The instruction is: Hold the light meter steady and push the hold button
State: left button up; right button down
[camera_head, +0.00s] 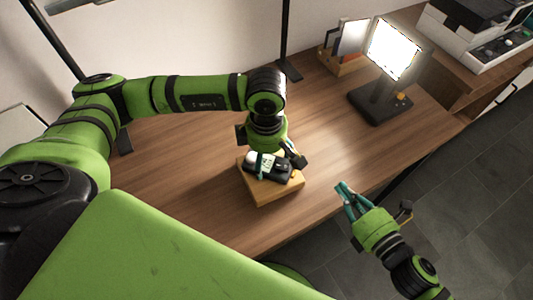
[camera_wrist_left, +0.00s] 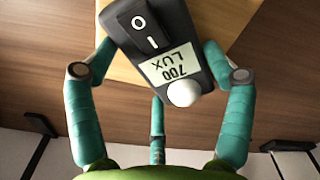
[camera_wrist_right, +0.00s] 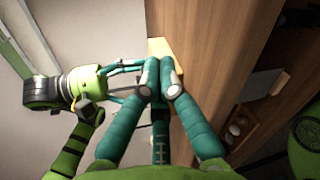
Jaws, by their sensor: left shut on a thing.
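The light meter (camera_head: 282,171) is a dark handheld box on a light wooden block (camera_head: 265,192). In the left wrist view the meter (camera_wrist_left: 158,38) shows a rocker switch marked O and I, a display reading "700 LUX" and a white dome. My left gripper (camera_head: 268,162) is shut on the meter, with a teal finger along each side in the left wrist view (camera_wrist_left: 160,50). My right gripper (camera_head: 342,187) is empty, right of the meter and apart from it. Its fingertips are together in the right wrist view (camera_wrist_right: 161,90). I cannot make out the hold button.
A bright lit panel lamp (camera_head: 393,50) stands on a black base at the table's back right. The wooden table (camera_head: 200,205) is otherwise mostly clear. A grey-white machine (camera_head: 480,40) stands at far right.

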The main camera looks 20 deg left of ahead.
aim_at(296, 172)
pick_arm(q)
jog(key=shift+s+f, duration=0.2)
pick_arm(e)
jog(key=a, duration=0.8)
jog(key=shift+s, duration=0.3)
jog(key=shift+a, duration=0.15)
jog(key=shift+a, duration=0.15)
dwell(0.7)
jog(key=shift+s+a, duration=0.1)
jog(key=shift+a, duration=0.15)
jog(key=shift+s+a, duration=0.2)
jog(key=shift+a, duration=0.25)
dwell(0.4)
pick_arm(q)
jog(key=shift+w, duration=0.1)
pick_arm(e)
jog(key=shift+d, duration=0.1)
pick_arm(q)
jog(key=shift+r, duration=0.1)
pick_arm(e)
jog(key=shift+w+d+r, duration=0.1)
jog(key=shift+w+d, duration=0.05)
jog(key=shift+d, duration=0.45)
